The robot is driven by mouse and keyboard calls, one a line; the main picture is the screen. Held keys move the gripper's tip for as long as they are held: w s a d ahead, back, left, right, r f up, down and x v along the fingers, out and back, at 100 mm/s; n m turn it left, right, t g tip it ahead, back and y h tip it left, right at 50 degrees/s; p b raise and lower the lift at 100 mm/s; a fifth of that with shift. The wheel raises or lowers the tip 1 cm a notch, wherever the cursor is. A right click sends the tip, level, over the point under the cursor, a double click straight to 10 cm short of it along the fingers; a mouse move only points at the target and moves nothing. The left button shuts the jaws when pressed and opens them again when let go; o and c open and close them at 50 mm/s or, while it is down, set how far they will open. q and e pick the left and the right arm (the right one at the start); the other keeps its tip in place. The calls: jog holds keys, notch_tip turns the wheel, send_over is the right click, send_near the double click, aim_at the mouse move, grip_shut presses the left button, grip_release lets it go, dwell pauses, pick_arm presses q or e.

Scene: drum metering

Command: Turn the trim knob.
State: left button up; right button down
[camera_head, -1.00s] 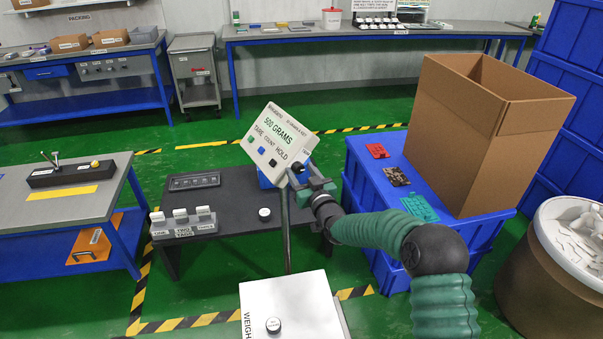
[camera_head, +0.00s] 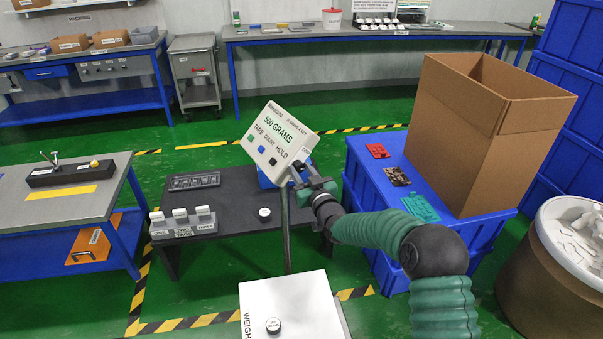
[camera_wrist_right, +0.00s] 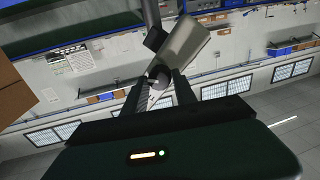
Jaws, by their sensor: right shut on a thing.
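A white display head (camera_head: 276,143) reading "500 GRAMS" stands tilted on a post above the dark table. It has green, blue and black buttons. My right gripper (camera_head: 304,178) is at the head's lower right side. In the right wrist view its two fingers (camera_wrist_right: 161,82) close around a small round knob (camera_wrist_right: 160,74) by the head's housing (camera_wrist_right: 185,48). This looks like the trim knob; in the head view the gripper hides it. My left gripper is not in view.
The dark table (camera_head: 236,193) bears a round white-topped knob (camera_head: 264,213) and a labelled row of blocks (camera_head: 183,226). A white box (camera_head: 295,300) with another knob (camera_head: 273,325) stands in front. Right are a blue crate (camera_head: 365,198) and an open carton (camera_head: 470,150).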

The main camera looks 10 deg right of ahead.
jog(key=c, duration=1)
grip_release()
jog(key=shift+c, duration=0.2)
jog(key=s+d, duration=0.3)
jog(key=s, duration=1.3)
jog(key=shift+s+f, duration=0.15)
jog(key=shift+s, duration=0.1)
jog(key=shift+p, duration=0.3)
jog(key=s+f+m+g+h+p, duration=0.1)
jog(key=s+g+p, duration=1)
jog(key=s, duration=1.7)
jog(key=m+g+h, duration=0.1)
jog(key=g+h, duration=0.1)
jog(key=g, duration=0.2)
jog(key=shift+s+d+f, duration=0.15)
jog(key=shift+s+d, duration=0.15)
jog(key=shift+s, duration=0.05)
